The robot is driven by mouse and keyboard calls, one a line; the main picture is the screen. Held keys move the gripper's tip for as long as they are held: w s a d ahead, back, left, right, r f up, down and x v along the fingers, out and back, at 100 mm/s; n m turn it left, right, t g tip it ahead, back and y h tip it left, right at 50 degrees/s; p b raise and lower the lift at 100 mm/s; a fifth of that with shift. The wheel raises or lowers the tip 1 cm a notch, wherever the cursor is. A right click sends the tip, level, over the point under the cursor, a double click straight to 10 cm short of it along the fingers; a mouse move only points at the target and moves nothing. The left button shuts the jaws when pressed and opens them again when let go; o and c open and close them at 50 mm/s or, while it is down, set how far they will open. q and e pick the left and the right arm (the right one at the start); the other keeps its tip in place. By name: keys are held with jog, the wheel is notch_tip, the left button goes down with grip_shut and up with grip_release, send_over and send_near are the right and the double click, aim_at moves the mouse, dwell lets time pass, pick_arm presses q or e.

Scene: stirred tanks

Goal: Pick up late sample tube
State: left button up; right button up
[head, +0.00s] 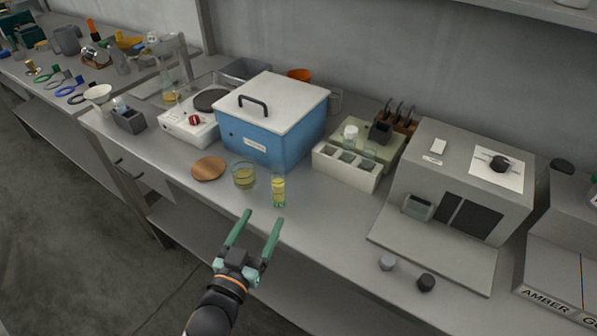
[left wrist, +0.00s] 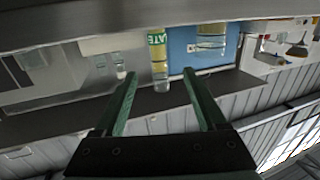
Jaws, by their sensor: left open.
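The late sample tube (head: 278,190) is a slim clear tube of yellow liquid, upright near the bench's front edge. In the left wrist view the tube (left wrist: 159,45) appears upside down, with part of a green "LATE" label readable. My left gripper (head: 264,217) has two long green fingers spread apart, with nothing between them. It is in front of the bench edge, short of the tube and pointing toward it. In the left wrist view the tube lies ahead, between the directions of the fingertips (left wrist: 161,73). My right gripper is not in view.
A beaker of yellow liquid (head: 243,176) stands close left of the tube, with a round wooden disc (head: 208,168) beyond. A blue box with a white lid (head: 262,135) is behind. A white rack (head: 343,170) stands to the right.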

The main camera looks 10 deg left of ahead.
aim_at(276, 192)
pick_arm(q)
jog(key=w, duration=0.2)
jog(key=w+b, duration=0.1)
jog(key=w, duration=0.2)
jog(key=w+d+b, duration=0.1)
jog(key=w, duration=0.2)
jog(key=shift+r, duration=0.35)
jog(key=w, duration=0.1)
jog(key=w+b, duration=0.2)
jog(key=shift+w+d+f, duration=0.15)
jog(key=shift+w+f, duration=0.15)
jog(key=shift+w, duration=0.1)
jog(key=shift+w+b, duration=0.3)
jog(key=shift+w, duration=0.1)
jog(key=shift+w+d, duration=0.1)
jog(key=shift+w, duration=0.15)
jog(key=shift+r, duration=0.1)
grip_shut()
